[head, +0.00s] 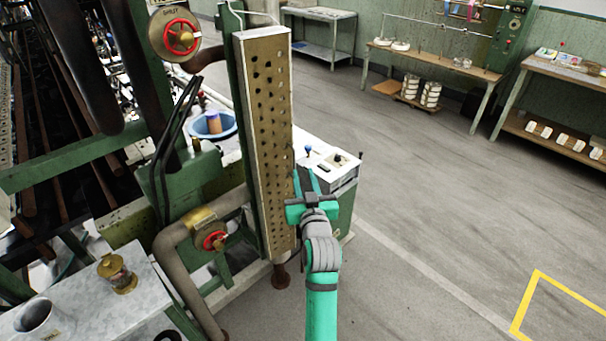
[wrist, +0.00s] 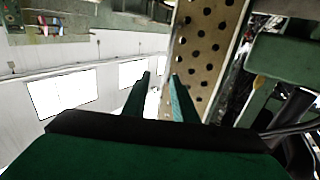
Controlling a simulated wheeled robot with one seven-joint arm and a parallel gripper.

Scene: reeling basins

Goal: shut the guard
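The guard (head: 264,140) is a tall, narrow perforated metal panel with a worn tan face. It stands upright beside a green post at the side of the machine. It also shows in the wrist view (wrist: 206,45), running up from behind my fingers. My gripper (head: 304,181) is at the guard's right edge, at its lower half. In the wrist view, the fingers (wrist: 162,90) are apart with a visible gap between them. The right finger overlaps the guard's edge, and the left finger is clear of it. I cannot tell whether a finger touches the guard.
A white-topped control box (head: 328,168) stands just behind my gripper. Red valve wheels (head: 181,37) and pipes (head: 170,265) are left of the guard. A metal table (head: 90,300) with a brass pot (head: 117,273) is at lower left. The floor to the right is clear.

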